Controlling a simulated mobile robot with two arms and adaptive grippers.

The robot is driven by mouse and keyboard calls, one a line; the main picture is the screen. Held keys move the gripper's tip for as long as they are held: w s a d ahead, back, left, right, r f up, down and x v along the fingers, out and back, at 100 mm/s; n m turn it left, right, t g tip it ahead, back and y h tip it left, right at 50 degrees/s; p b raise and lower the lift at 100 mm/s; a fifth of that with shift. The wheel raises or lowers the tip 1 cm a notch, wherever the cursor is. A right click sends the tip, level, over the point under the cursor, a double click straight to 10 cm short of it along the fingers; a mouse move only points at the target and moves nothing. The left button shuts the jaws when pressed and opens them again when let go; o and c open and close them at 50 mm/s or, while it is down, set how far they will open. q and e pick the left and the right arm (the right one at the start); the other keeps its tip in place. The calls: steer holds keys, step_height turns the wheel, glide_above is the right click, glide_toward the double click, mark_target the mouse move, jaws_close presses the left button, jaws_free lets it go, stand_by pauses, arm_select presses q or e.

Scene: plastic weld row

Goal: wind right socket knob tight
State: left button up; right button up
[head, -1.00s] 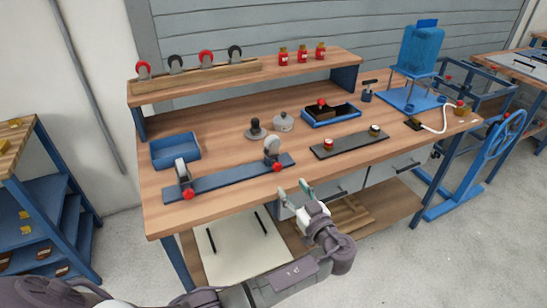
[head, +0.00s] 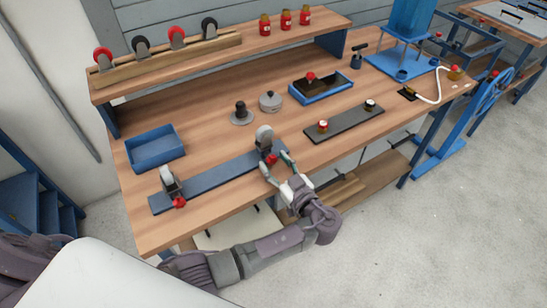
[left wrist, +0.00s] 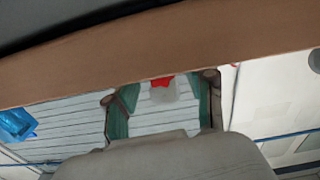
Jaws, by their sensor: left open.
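The right socket (head: 264,140) is a grey upright holder on the right end of a long dark plate (head: 225,172). Its red knob (head: 271,159) faces the bench's front edge. My left gripper (head: 275,163) is open, with its green-tipped fingers on either side of this knob; I cannot tell whether they touch it. In the left wrist view a red piece with a pale part (left wrist: 162,88) shows between the two green fingers. The left socket (head: 170,182), with its own red knob (head: 179,202), stands at the plate's left end. My right gripper is not in view.
A blue tray (head: 155,148) lies at the left. A dark plate with two small knobs (head: 345,124) lies to the right. A black-knobbed piece (head: 241,113) and a grey lidded piece (head: 270,101) stand behind. The bench front is clear between the sockets.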

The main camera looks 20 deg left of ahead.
arm_select(q)
steer(key=shift+s, duration=0.1)
steer(key=shift+c, duration=0.2)
jaws_close()
steer(key=shift+m, duration=0.3)
steer(key=shift+m+b, duration=0.6)
steer(key=shift+m, duration=2.5)
steer(key=shift+r, duration=0.1)
steer(key=shift+o, duration=0.2)
jaws_free()
